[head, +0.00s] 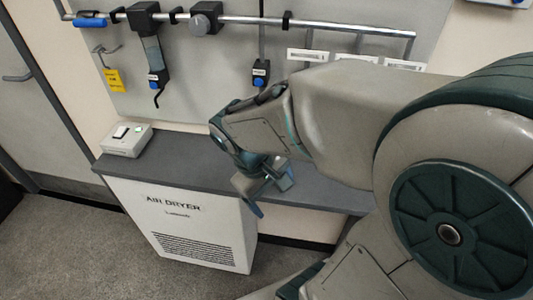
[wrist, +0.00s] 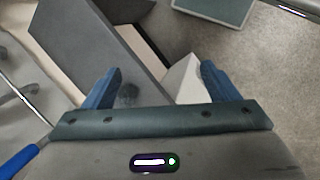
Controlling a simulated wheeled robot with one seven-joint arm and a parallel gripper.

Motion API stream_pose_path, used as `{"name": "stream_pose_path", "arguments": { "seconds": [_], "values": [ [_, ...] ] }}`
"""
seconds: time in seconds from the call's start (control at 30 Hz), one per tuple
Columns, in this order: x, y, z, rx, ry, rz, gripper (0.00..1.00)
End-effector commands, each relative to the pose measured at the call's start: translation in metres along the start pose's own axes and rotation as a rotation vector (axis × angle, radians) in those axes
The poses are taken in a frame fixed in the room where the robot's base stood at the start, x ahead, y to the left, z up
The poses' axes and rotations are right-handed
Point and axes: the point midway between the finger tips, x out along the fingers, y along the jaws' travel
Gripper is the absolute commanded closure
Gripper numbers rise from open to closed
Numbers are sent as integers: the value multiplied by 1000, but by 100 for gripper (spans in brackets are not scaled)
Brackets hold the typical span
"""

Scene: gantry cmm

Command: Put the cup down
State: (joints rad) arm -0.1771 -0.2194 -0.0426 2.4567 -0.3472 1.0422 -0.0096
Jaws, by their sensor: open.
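No cup can be made out in either view. My gripper (head: 268,192) is over the front edge of the grey shelf top (head: 165,155), right of its middle, in the head view. In the wrist view my gripper (wrist: 160,72) has its two blue fingers spread wide apart, with nothing held between them. A dark, round, blurred patch (wrist: 128,95) shows on the grey surface beside the left finger; I cannot tell what it is. My arm hides the right part of the shelf in the head view.
A white air dryer cabinet (head: 190,225) stands below the shelf. A small white switch box (head: 125,142) sits at the shelf's left end. A rail (head: 350,29) with black clamps runs along the wall above. The shelf between box and gripper is clear.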

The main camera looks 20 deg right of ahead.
Motion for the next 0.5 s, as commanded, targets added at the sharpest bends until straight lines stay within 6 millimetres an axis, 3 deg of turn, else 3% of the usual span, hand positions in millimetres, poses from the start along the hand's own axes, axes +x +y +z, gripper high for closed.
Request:
{"name": "stream_pose_path", "arguments": {
  "seconds": [0.03, 0.1, 0.37, 0.5],
  "values": [
    [17, 0, -4, -68, -71, 42, 19],
    [32, 4, -8, -155, -157, 106, 19],
    [78, 19, -36, -489, -450, 381, 19],
    [98, 22, -60, -671, -588, 550, 19]
  ]
}}
